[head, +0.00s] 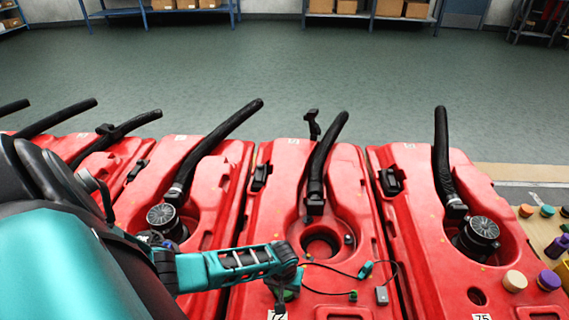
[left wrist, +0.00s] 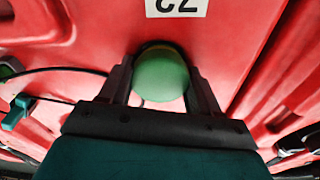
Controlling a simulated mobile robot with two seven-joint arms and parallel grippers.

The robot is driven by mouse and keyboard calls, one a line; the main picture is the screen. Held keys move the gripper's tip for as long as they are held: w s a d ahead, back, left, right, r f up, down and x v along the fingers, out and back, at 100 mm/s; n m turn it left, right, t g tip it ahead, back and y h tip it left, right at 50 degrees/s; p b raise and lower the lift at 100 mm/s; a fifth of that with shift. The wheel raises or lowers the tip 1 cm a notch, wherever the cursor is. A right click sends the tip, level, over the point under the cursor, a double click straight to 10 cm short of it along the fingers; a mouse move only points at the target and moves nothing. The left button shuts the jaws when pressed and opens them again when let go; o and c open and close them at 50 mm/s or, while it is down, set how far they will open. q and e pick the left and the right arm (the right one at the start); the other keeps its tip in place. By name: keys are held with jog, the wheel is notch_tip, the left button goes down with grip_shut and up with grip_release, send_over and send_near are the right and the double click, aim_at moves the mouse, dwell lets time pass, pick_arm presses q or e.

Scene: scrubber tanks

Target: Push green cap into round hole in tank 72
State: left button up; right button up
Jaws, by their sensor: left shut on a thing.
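Tank 72 is the red middle tank (head: 357,215); its label (head: 278,315) is partly covered by my gripper in the head view and reads upside down in the left wrist view (left wrist: 178,6). My left gripper (head: 284,291) is low over the front of this tank, just behind the label. It is shut on the green cap (left wrist: 160,76), which sits between the two fingers. A dark curved edge shows just past the cap, seemingly the round hole's rim; the cap and fingers hide the rest. I cannot tell how deep the cap sits. My right gripper is not in view.
A thin black cable with a teal connector (head: 366,270) and a grey block (head: 382,296) lies right of my gripper. A large round opening (head: 321,244) and a black hose (head: 322,160) are farther back. Coloured caps stand on a bench at far right.

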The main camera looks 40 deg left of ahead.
pick_arm(q)
jog(key=o, duration=0.7)
jog(key=shift+f, duration=0.15)
jog(key=o, duration=0.3)
jog(key=shift+o, duration=0.4)
jog(key=shift+d, duration=0.1)
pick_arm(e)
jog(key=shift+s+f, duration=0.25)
pick_arm(q)
jog(key=shift+d, duration=0.1)
jog(key=c, duration=0.3)
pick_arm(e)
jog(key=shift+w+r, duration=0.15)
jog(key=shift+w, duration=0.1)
